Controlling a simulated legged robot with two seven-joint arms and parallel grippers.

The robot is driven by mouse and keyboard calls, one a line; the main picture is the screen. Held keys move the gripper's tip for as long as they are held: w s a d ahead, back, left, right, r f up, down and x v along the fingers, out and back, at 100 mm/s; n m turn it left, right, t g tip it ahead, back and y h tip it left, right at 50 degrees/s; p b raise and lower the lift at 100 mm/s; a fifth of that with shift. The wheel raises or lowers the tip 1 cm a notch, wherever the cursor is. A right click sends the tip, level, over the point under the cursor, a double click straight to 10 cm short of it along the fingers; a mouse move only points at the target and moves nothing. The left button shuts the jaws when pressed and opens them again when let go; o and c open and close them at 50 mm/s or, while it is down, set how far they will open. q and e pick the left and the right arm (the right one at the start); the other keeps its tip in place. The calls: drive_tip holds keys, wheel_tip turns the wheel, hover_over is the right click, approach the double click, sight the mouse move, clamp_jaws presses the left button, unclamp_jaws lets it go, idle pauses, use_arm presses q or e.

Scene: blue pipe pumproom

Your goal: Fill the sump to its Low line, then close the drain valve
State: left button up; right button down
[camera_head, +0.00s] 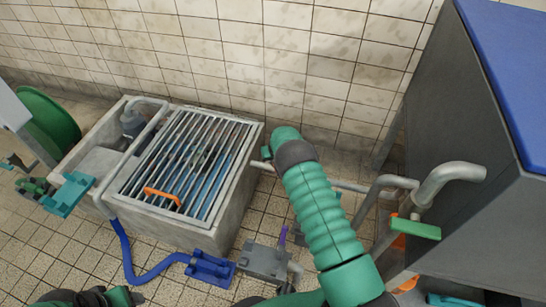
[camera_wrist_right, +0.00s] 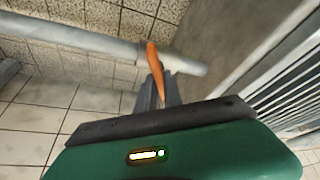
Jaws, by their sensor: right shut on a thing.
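The sump (camera_head: 236,201) is a concrete basin under a metal grate (camera_head: 150,207), with an orange handle (camera_head: 163,196) on top. Something blue shows between the bars; I cannot make out a level or a Low line. In the right wrist view, an orange lever (camera_wrist_right: 153,57) stands at a grey pipe (camera_wrist_right: 70,37), apparently the drain valve. My right gripper (camera_wrist_right: 160,88) is shut on this lever. In the head view my green right arm reaches right of the sump and hides that gripper. Only parts of my left arm show at the lower left; its fingers are not visible.
A blue hose (camera_head: 135,270) runs from the sump's front to a blue bracket (camera_head: 209,268) on the tiled floor. A grey cabinet (camera_head: 470,130) with a blue top and bent pipe (camera_head: 450,176) stands right. A green-handled valve (camera_head: 416,229) is beside it. A green reel (camera_head: 50,125) stands left.

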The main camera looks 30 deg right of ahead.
drive_tip(key=n+y, duration=0.1)
drive_tip(key=n, duration=0.1)
drive_tip(key=shift+d+n+b, duration=0.2)
drive_tip(key=shift+n+b, duration=0.1)
drive_tip(key=shift+n, duration=0.1)
drive_tip(key=n+y+b, duration=0.1)
drive_tip(key=n, duration=0.1)
drive_tip(key=shift+f+n+b, duration=0.15)
drive_tip(key=shift+n+b, duration=0.25)
drive_tip(key=n+y+b, duration=0.1)
drive_tip(key=n+b, duration=0.3)
drive_tip(key=b, duration=0.1)
drive_tip(key=shift+d+f+n+y+b, duration=0.1)
drive_tip(key=shift+d+n+y+b, duration=0.05)
drive_tip(key=shift+n+y+b, duration=0.2)
drive_tip(key=shift+r+n+g+b, duration=0.2)
drive_tip(key=shift+n+g+b, duration=0.2)
drive_tip(key=shift+n+b, duration=0.45)
drive_tip(key=shift+y, duration=0.25)
drive_tip(key=c, duration=1.5)
unclamp_jaws()
